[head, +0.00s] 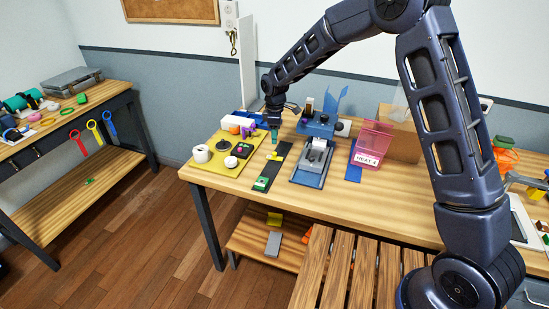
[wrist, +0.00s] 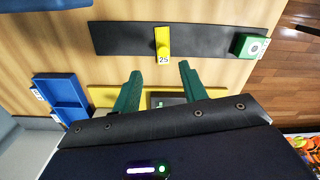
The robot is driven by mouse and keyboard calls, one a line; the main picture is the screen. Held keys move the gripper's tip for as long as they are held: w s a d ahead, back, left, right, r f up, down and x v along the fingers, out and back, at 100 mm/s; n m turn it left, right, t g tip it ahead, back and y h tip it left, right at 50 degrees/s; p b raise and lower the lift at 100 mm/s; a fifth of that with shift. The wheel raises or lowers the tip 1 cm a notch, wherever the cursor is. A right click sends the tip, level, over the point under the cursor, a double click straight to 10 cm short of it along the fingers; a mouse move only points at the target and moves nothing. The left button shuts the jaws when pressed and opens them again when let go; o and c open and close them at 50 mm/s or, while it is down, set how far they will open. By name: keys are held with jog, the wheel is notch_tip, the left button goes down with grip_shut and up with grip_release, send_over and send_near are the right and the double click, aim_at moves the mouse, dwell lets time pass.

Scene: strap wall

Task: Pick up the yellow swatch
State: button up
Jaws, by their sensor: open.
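A small yellow piece (wrist: 162,42), marked with what looks like "25", lies across a black strip (wrist: 205,40) in the wrist view. In the head view the yellow piece (head: 275,157) shows small on the black strip (head: 267,170). I take it to be the yellow swatch. My gripper (wrist: 158,82) is open, with green fingers apart and nothing held between them. The yellow piece lies beyond the fingertips, roughly in line with the gap. In the head view my gripper (head: 274,134) is above the table, a little behind the strip.
A green block (wrist: 251,46) sits at one end of the strip. A blue tray (wrist: 60,98) is at left in the wrist view. A yellow mat (head: 207,168) with a white mug (head: 201,153) is left of the strip; a grey-and-blue device (head: 312,160) stands right of it.

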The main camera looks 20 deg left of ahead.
aim_at(275, 153)
jog(key=f, duration=0.8)
jog(key=shift+s+d+f, duration=0.1)
jog(key=shift+s+f, duration=0.2)
jog(key=shift+f, duration=0.05)
grip_shut()
